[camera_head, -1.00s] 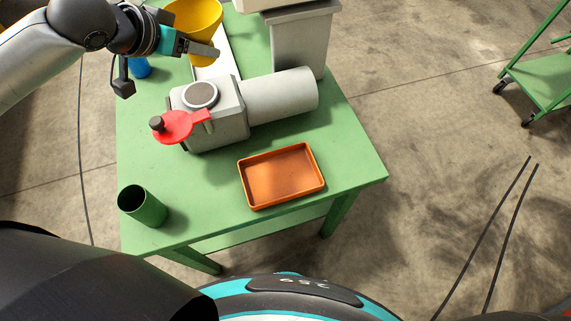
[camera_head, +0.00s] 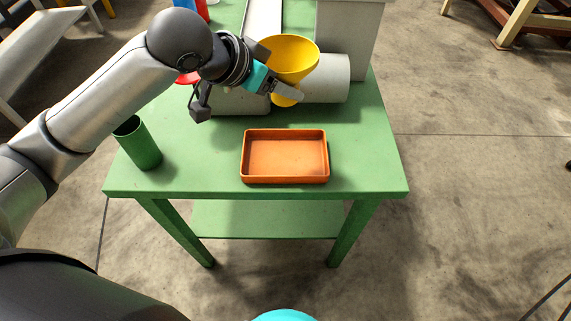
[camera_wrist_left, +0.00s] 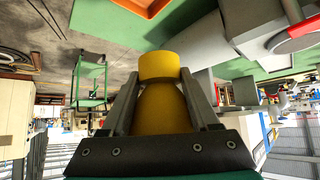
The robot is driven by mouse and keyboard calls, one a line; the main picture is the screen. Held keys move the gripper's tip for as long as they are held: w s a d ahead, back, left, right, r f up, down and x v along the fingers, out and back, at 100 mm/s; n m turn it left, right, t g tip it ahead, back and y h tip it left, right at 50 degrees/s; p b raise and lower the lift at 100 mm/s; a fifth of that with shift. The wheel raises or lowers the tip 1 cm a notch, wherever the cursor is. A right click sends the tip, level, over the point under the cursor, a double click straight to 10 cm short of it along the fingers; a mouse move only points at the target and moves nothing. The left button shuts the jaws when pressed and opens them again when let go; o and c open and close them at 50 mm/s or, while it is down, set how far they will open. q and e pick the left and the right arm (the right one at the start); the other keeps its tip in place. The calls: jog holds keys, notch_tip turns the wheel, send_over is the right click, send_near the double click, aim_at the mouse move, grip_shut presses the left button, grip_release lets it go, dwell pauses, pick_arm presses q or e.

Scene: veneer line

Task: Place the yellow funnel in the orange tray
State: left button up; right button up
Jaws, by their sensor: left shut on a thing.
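The yellow funnel (camera_head: 290,58) is held upright, wide mouth up, in my left gripper (camera_head: 287,92), which is shut on its narrow lower part. In the left wrist view the funnel (camera_wrist_left: 160,105) sits between the two fingers (camera_wrist_left: 160,88). The funnel is above the table, in front of the grey machine and behind the orange tray. The orange tray (camera_head: 286,181) lies empty on the green table, nearer to me than the funnel. A corner of the tray (camera_wrist_left: 152,10) shows at the top of the wrist view. My right gripper is not in view.
A grey machine with a cylinder (camera_head: 330,80) stands on the green table (camera_head: 375,170) behind the tray, partly hidden by my arm. A dark green cup (camera_head: 140,145) stands at the left. The table top right of the tray is clear.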

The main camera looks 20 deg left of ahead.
pick_arm(q)
notch_tip(320, 180, down, 14)
jog(key=b, duration=0.4)
jog(key=shift+a+f, duration=0.1)
jog(key=shift+f, duration=0.1)
jog(key=shift+f+b, duration=0.35)
jog(key=shift+f, duration=0.5)
notch_tip(320, 180, down, 3)
jog(key=shift+r+b, duration=0.15)
jog(key=shift+b, duration=0.3)
jog(key=shift+f, duration=0.25)
jog(key=shift+f, duration=0.15)
jog(key=o, duration=1.4)
